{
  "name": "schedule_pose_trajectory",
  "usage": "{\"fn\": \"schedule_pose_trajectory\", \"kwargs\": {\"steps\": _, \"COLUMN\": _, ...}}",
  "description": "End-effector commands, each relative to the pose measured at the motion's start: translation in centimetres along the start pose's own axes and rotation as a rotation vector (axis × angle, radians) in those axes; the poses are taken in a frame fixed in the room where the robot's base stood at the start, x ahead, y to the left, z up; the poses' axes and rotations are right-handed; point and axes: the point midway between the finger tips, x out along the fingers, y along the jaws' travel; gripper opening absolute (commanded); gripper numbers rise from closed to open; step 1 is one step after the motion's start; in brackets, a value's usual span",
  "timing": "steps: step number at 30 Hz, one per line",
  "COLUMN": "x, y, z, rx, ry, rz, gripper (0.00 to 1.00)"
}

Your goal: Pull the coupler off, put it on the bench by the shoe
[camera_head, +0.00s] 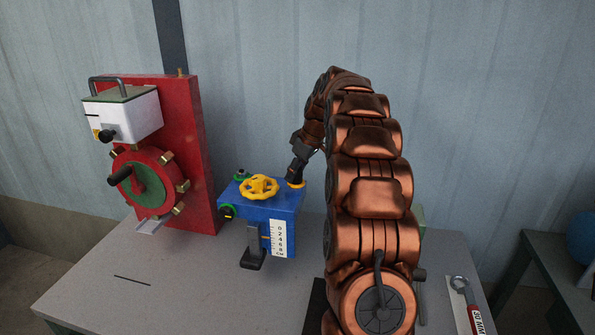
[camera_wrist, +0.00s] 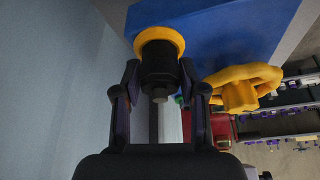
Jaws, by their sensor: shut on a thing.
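The coupler is a black stepped cylinder (camera_wrist: 158,62) seated at a yellow ring (camera_wrist: 150,38) on the blue box. In the head view the coupler (camera_head: 295,175) stands at the box's back right corner. My gripper (camera_wrist: 159,78) has one finger on each side of the coupler and is shut on it. In the head view my gripper (camera_head: 301,154) comes down on it from above. The blue box (camera_head: 240,213) has a white scale (camera_head: 278,238) on its front. A dark foot, likely the shoe (camera_head: 252,262), hangs at the front beside the scale.
The grey bench (camera_head: 190,280) has free room in front and left of the box. A yellow handwheel (camera_head: 259,186) sits on the box top. A red panel (camera_head: 205,160) with a wheel stands left. A wrench (camera_head: 467,305) lies at the right. My arm hides the bench's middle right.

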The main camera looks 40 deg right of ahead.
Motion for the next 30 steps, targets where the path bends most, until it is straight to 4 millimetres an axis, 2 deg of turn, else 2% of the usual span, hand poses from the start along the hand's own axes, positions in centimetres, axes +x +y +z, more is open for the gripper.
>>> {"fn": "schedule_pose_trajectory", "kwargs": {"steps": 1, "x": 0.0, "y": 0.0, "z": 0.0, "rx": 0.0, "ry": 0.0, "rz": 0.001, "gripper": 0.21}}
{"fn": "schedule_pose_trajectory", "kwargs": {"steps": 7, "x": 0.0, "y": 0.0, "z": 0.0, "rx": 0.0, "ry": 0.0, "rz": 0.001, "gripper": 0.0}}
{"fn": "schedule_pose_trajectory", "kwargs": {"steps": 30, "x": -1.2, "y": 0.1, "z": -0.6, "rx": -0.001, "ry": 0.002, "rz": 0.002, "gripper": 0.0}}
